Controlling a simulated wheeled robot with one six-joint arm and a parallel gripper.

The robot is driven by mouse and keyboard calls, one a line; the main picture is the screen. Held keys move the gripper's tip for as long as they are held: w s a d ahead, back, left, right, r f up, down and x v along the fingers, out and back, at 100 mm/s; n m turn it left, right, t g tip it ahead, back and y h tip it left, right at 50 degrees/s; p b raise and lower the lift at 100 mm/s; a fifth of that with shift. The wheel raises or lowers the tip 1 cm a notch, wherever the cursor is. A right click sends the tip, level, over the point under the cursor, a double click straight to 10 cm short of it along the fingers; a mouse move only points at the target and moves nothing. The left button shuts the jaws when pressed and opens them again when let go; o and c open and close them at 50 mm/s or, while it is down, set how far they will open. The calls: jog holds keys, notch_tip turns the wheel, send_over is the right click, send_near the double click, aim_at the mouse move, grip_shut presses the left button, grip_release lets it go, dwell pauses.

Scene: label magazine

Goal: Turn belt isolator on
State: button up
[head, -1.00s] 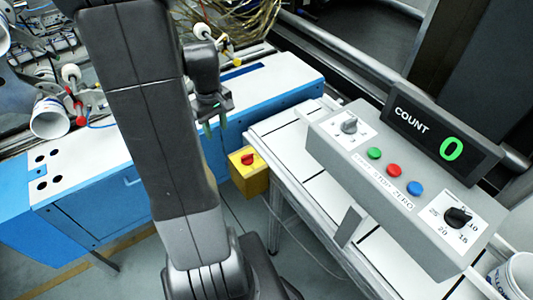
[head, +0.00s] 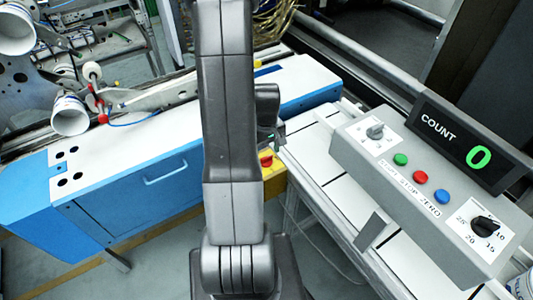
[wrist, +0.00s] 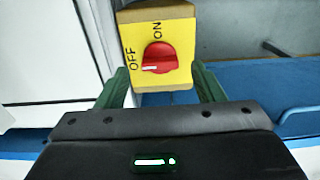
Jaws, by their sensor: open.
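The belt isolator is a yellow box (wrist: 182,28) with a red rotary knob (wrist: 160,58), marked OFF at the left and ON at the top in the wrist view. The knob's white mark points left, towards OFF. In the head view the box (head: 271,181) and knob (head: 266,161) are partly hidden by my arm. My gripper (wrist: 160,72) is open, its green fingers on either side of the knob in the picture with nothing between them. I cannot tell how far the fingertips are from the box face. In the head view the gripper (head: 272,140) is mostly hidden.
A grey control panel (head: 385,170) with several buttons and knobs stands at the right, below a count display (head: 452,142) reading 0. A blue and white conveyor housing (head: 130,200) runs along the left.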

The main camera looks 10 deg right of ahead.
jog(key=shift+f, duration=1.05)
jog(key=shift+c, duration=0.2)
jog(key=c, duration=0.9)
jog(key=shift+m, duration=0.3)
jog(key=shift+c, duration=0.2)
jog(key=m+b, duration=0.2)
jog(key=m, duration=0.1)
jog(key=shift+f+m+b, duration=0.1)
jog(key=shift+m+b, duration=0.2)
jog(key=shift+b, duration=0.1)
jog(key=m+b, duration=0.2)
jog(key=m, duration=0.2)
jog(key=shift+m, duration=0.3)
jog(key=m+b, duration=0.1)
jog(key=m, duration=0.3)
jog(key=m+b, duration=0.1)
jog(key=m, duration=0.4)
jog(key=shift+b, duration=0.3)
jog(key=shift+r, duration=0.2)
